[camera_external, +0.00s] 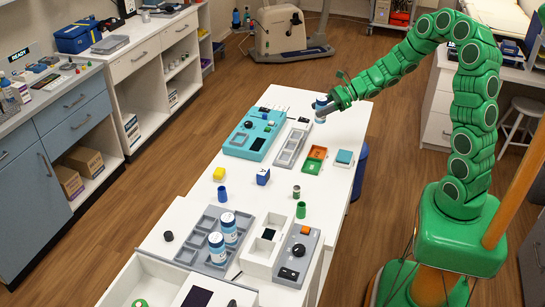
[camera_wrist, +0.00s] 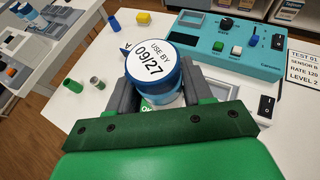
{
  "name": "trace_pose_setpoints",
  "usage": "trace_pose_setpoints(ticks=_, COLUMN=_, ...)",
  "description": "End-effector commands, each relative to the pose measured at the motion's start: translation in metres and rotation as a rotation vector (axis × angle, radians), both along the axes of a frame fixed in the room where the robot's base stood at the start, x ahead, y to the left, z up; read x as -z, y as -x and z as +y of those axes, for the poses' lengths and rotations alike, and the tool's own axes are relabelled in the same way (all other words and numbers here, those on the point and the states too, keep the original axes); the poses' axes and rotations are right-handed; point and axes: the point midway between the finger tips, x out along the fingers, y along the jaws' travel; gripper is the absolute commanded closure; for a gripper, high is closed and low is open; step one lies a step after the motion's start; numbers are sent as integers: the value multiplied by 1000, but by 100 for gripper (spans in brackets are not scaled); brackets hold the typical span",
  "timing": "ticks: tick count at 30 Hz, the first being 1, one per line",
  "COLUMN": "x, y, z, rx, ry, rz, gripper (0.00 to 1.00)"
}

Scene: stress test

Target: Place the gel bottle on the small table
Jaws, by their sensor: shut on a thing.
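A small bottle (camera_external: 320,103) with a blue cap is held at the far right end of the white table (camera_external: 183,213). In the wrist view the bottle (camera_wrist: 157,62) shows a round white top reading "USE BY 09/27". My gripper (camera_wrist: 160,95) is shut on it, one grey finger on each side. The bottle is above or near the table top; I cannot tell if it touches. I cannot tell which surface is the small table.
A teal device (camera_external: 238,138), a grey compartment tray (camera_external: 291,146) and an orange and green tray (camera_external: 314,160) lie near my gripper. Cups and small blocks stand mid-table. A grey control box (camera_external: 290,268) is at the near end. Free white surface lies around the middle (camera_external: 240,180).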

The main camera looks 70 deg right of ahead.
Motion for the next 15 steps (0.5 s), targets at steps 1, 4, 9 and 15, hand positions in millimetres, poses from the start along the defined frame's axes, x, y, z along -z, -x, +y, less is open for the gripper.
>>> trace_pose_setpoints(ticks=1, x=3, y=10, z=-5, rx=-5, ry=-2, rz=1, gripper=84)
trace_pose_setpoints(ticks=4, x=10, y=30, z=-11, rx=-29, ry=-2, rz=1, gripper=84)
trace_pose_setpoints(ticks=9, x=18, y=65, z=-16, rx=-74, ry=-2, rz=0, gripper=84)
trace_pose_setpoints(ticks=15, x=26, y=104, z=-20, rx=-122, ry=0, rz=-2, gripper=84)
